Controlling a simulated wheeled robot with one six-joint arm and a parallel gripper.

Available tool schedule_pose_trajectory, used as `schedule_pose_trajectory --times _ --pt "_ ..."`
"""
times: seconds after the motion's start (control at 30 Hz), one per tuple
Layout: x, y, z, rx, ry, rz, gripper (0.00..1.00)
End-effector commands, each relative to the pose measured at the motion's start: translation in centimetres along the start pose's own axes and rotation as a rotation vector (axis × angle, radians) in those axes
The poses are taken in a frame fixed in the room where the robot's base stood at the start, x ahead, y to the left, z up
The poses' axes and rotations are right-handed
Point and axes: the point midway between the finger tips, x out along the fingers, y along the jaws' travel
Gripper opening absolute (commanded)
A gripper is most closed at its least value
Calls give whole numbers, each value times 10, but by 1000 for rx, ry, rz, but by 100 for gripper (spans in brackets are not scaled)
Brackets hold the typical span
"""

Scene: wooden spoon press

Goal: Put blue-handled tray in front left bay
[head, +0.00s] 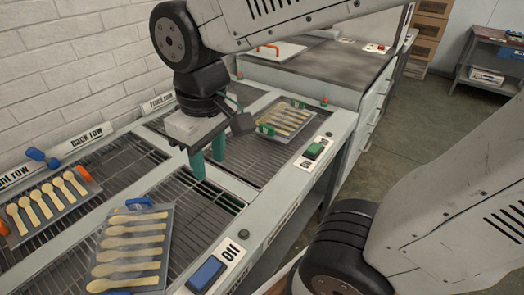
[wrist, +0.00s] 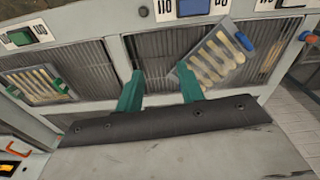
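The blue-handled tray (head: 128,252) is a grey tray holding several pale wooden spoons, with a blue handle (head: 138,203) at its far end. It lies askew at the left part of a slatted bay (head: 207,218) on the near side; whether it lies flat cannot be told. The tray also shows in the wrist view (wrist: 207,75), right of my fingers. My gripper (head: 207,165) has green fingers pointing down over the press, beyond and right of the tray. In the wrist view the fingers (wrist: 158,80) are apart with nothing between; the right one overlaps the tray's corner in view.
A green-handled spoon tray (head: 284,122) lies on the far bay. An orange-handled spoon tray (head: 47,205) lies at the left. A blue switch (head: 206,273) labelled Off and a green switch (head: 314,151) sit on the near rim. Row signs (head: 88,137) stand along the wall.

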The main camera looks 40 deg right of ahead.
Motion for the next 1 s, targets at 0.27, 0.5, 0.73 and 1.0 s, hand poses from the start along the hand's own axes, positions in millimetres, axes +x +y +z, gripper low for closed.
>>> schedule_pose_trajectory --times 0.27,0.5,0.73,1.0 --pt "-16 48 77 292 33 25 38" --pt "-17 53 96 362 37 31 38" --pt "-17 53 96 360 37 31 38" --pt "-17 53 96 359 37 31 38"
